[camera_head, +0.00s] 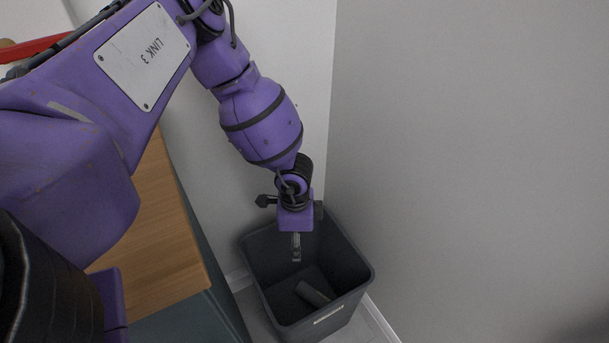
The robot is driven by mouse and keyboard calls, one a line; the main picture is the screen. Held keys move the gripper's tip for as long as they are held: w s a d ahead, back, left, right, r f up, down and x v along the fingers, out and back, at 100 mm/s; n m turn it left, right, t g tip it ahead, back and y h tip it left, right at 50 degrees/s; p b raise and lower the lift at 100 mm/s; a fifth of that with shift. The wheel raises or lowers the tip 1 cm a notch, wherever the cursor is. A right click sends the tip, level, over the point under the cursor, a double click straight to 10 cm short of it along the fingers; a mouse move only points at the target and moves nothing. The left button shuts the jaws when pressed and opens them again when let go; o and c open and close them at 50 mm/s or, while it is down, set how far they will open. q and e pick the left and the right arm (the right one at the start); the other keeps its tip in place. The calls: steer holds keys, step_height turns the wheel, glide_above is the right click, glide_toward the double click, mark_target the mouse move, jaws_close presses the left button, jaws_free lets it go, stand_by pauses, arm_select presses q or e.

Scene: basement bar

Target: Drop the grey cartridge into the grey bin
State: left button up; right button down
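The grey bin (358,280) stands on the floor in the corner, open at the top, with a pale label on its front side. A grey cylindrical piece, apparently the grey cartridge (312,293), lies slanted inside the bin, low down. My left gripper (296,257) points down over the bin opening, above and slightly behind the cartridge in the picture, and looks apart from it. Its fingers show as one narrow strip, so their opening is not clear. I see nothing held at the tips. My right gripper is not in view.
A wooden-topped cabinet (158,262) with a dark blue-grey side stands left of the bin. A plain wall (470,150) rises close on the right, and another is behind the bin. A red object (32,47) shows at the upper left.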

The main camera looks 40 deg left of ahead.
arm_select(q)
steer(key=s+d+r+n+p, duration=0.2)
steer(key=s+d+r+p, duration=0.2)
steer(key=d+r, duration=0.5)
steer(key=s+d+r+n+p, duration=0.3)
steer(key=s+d+r+p, duration=0.2)
steer(key=d+r+p, duration=0.4)
steer(key=shift+s+r, duration=0.3)
steer(key=shift+r, duration=1.6)
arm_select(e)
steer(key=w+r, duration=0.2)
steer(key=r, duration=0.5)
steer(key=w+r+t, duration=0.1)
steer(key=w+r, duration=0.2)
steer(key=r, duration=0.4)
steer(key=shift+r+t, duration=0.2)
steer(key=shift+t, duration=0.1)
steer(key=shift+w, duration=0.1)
